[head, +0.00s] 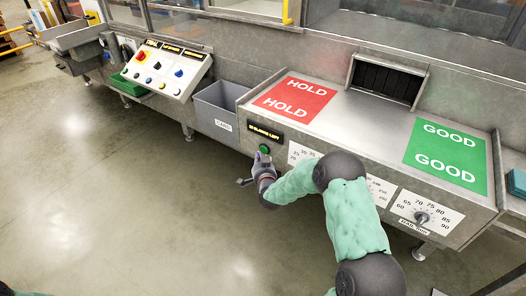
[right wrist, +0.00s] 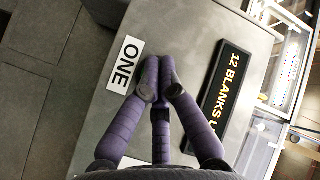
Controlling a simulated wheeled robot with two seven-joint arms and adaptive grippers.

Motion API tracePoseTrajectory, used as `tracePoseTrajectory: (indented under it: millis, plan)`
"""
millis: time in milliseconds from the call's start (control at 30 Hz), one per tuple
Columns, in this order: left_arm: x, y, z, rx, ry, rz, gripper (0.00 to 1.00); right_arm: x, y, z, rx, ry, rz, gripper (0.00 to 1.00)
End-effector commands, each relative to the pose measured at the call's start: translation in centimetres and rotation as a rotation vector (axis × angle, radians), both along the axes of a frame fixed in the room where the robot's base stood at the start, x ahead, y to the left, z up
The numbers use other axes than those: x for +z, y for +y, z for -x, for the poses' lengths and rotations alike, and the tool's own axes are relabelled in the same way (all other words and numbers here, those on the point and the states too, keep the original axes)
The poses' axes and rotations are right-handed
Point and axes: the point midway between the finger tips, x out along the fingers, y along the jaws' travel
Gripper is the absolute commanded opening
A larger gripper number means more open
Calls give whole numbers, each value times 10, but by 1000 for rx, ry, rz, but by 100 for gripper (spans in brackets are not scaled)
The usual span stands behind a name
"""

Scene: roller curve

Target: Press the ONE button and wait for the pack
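The green button (head: 264,148) is on the front face of the steel counter, under a small dark display. In the right wrist view a white label reading ONE (right wrist: 124,66) is beside my fingertips, and the button itself is hidden behind them. My right gripper (head: 259,158) is just below and in front of the button; its fingertips (right wrist: 160,78) are drawn together with nothing seen between them. I cannot tell whether they touch the button. The display (right wrist: 222,90) reads 12 BLANKS, its end partly hidden. My left gripper is out of view. No pack is identifiable.
The steel counter (head: 345,112) carries a red HOLD area (head: 295,97) and a green GOOD area (head: 447,150), both empty. A dark hatch (head: 385,82) is behind them. Dials line the front. A grey bin (head: 219,112) and a control panel (head: 165,69) stand left. The floor is clear.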

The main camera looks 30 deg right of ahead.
Motion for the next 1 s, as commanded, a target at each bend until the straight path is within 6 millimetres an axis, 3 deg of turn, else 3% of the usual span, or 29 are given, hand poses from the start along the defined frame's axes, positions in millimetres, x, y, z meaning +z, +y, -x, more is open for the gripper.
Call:
tracePoseTrajectory:
  millis: [1000]
  plan:
    - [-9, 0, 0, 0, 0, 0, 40, 0, -11, -4, -1, -1, 0, 0]
